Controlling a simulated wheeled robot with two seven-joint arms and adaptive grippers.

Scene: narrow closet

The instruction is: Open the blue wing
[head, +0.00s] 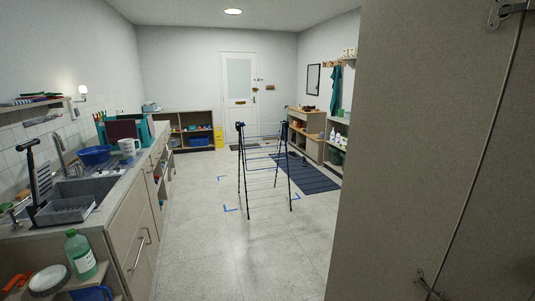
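A folding drying rack (262,158) stands upright on the floor in the middle of the room. No wing is spread out level to either side. I cannot tell from here which panel is the blue wing. Neither of my grippers shows in the head view.
Blue corner marks (230,209) lie on the floor around the rack. A sink counter (118,193) runs along the left and a tall cabinet door (420,150) blocks the near right.

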